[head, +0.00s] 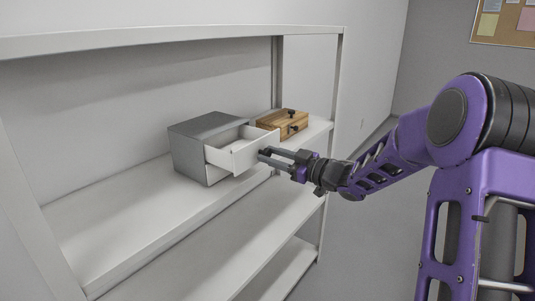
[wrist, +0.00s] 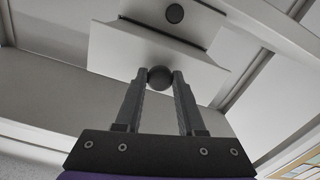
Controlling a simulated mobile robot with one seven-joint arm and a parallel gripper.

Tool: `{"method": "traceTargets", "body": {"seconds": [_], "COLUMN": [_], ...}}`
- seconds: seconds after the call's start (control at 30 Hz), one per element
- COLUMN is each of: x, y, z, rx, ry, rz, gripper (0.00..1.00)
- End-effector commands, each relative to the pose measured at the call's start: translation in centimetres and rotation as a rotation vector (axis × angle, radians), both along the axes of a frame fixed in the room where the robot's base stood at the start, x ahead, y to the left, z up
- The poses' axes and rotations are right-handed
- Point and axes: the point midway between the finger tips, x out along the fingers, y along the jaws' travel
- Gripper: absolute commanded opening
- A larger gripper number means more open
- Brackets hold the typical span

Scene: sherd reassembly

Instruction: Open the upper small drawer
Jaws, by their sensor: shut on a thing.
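A small grey cabinet (head: 190,150) stands on the upper shelf in the head view. Its upper small drawer (head: 246,157) has a white front and is pulled well out, with its pale inside showing. In the wrist view the drawer front (wrist: 125,50) fills the upper middle. My gripper (head: 264,155) is at the drawer front. In the wrist view my gripper (wrist: 160,76) has its two fingers shut on the drawer's dark round knob (wrist: 159,77). A second dark knob (wrist: 174,13) shows on another pale front, at the top of the wrist view.
A wooden box (head: 272,121) with dark knobs stands right behind the drawer in the head view. The shelf (head: 120,215) is bare to the left of the cabinet. A shelf post (head: 335,95) rises at the right. Lower shelves are below.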

Motion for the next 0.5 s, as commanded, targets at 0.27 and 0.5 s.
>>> {"method": "traceTargets", "body": {"seconds": [0.27,0.5], "x": [0.03,0.03], "y": [0.04,0.03], "z": [-0.05,-0.02], "rx": [-0.001,0.0], "ry": [0.001,0.0], "rz": [0.0,0.0], "gripper": [0.69,0.69]}}
